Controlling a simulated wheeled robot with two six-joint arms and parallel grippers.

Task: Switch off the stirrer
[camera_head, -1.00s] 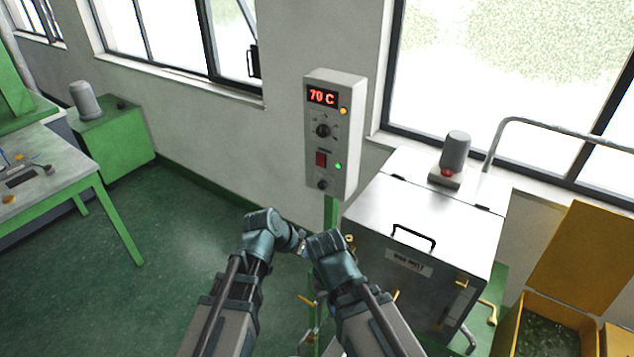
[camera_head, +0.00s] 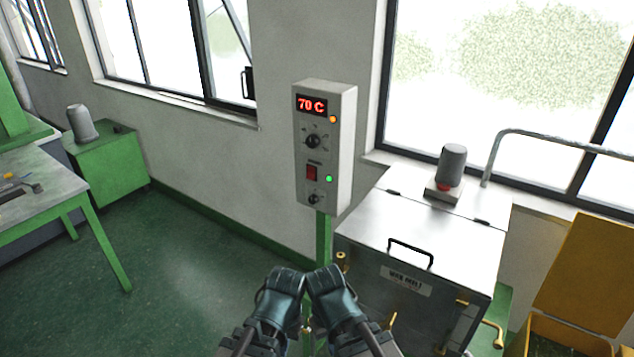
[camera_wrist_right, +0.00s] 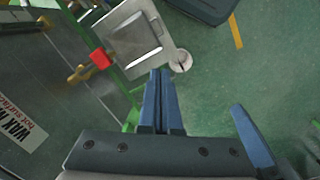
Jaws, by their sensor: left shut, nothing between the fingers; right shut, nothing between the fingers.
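A grey control box (camera_head: 322,150) stands on a green post, with a red 70 C display (camera_head: 312,105). It has two black knobs, a red rocker switch (camera_head: 312,173), an orange light and a lit green light (camera_head: 329,179). A grey motor (camera_head: 453,163) with a red button (camera_head: 443,187) at its base sits on the steel wax tank's lid (camera_head: 420,230). My left gripper (camera_head: 288,276) and right gripper (camera_head: 326,274) are side by side below the box, clear of it, shut and empty. Their fingertips are hidden in the head view. The right fingers (camera_wrist_right: 161,100) show together in the wrist view.
The tank has a black lid handle (camera_head: 410,253) and brass fittings at its front. An open yellow bin (camera_head: 590,275) is at right. A workbench (camera_head: 50,190) and a green cabinet (camera_head: 108,165) are at left. Green floor between is clear.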

